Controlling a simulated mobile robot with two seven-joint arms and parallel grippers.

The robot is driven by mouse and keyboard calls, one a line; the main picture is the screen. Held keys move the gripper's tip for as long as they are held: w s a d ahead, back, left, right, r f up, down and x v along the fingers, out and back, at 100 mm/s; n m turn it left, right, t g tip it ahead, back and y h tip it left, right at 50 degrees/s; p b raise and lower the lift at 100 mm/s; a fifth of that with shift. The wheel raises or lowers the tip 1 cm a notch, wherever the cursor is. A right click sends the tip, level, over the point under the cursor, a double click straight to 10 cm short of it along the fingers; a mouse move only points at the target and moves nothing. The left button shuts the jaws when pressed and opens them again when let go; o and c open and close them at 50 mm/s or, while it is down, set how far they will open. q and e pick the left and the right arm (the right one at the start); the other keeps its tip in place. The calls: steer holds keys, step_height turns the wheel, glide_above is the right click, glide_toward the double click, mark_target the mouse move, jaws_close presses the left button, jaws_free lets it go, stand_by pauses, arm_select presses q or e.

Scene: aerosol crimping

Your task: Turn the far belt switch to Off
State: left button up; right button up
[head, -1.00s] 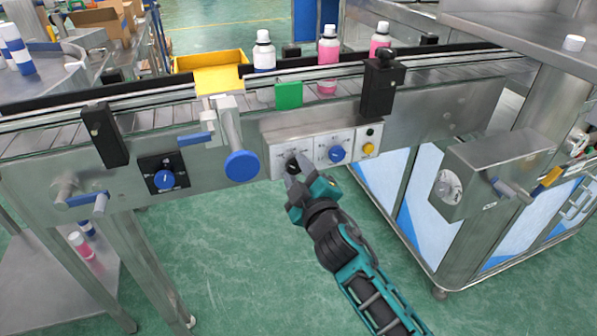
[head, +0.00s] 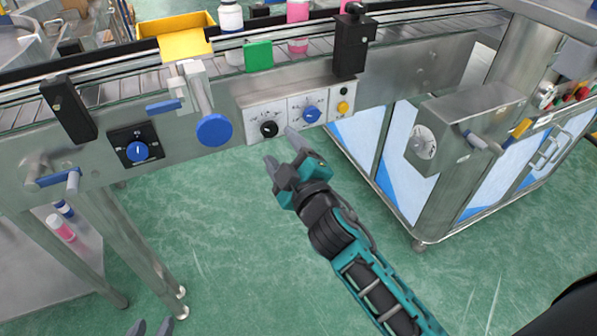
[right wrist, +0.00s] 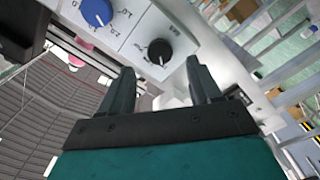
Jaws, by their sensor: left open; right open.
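A black rotary knob (head: 269,129) sits on the white control panel on the belt's side. A blue knob (head: 311,115) is to its right on the same panel. Another blue knob (head: 138,151) sits on a black plate further left. Which of these is the far belt switch, I cannot tell. My right gripper (head: 281,148) is open and empty, just below and in front of the black knob, apart from it. In the right wrist view the black knob (right wrist: 159,51) shows beyond the open fingertips; its labels are too small to read. My left gripper (head: 150,327) is open at the bottom edge.
The conveyor carries bottles (head: 297,22) behind a rail. A green block (head: 258,56) and a blue round handle (head: 214,130) are near the panel. A yellow button (head: 343,107) is at its right. A steel box (head: 465,125) stands right. The floor below is clear.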

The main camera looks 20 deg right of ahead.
arm_select(q)
steer(key=shift+d+f, duration=0.1)
arm_select(e)
steer(key=s, duration=0.7)
steer(key=shift+s+d, duration=0.15)
steer(key=shift+s, duration=0.1)
arm_select(q)
steer(key=shift+w, duration=0.2)
steer(key=shift+y, duration=0.4)
steer(key=a+r+p, duration=0.1)
steer(key=p, duration=0.1)
steer(key=s+a+r+p, duration=0.1)
steer(key=p, duration=0.2)
steer(key=a+r+p, duration=0.1)
steer(key=r+p, duration=0.1)
steer(key=shift+s, duration=0.4)
arm_select(e)
steer(key=s+d+f+m+g+y, duration=0.1)
steer(key=s+f+m+g, duration=0.6)
steer(key=s+f, duration=0.3)
step_height(320, 180, down, 2)
steer(key=shift+s+d+f+m+y, duration=0.2)
steer(key=shift+s+m+y, duration=0.1)
steer(key=shift+m, duration=0.2)
arm_select(q)
steer(key=shift+d, duration=0.2)
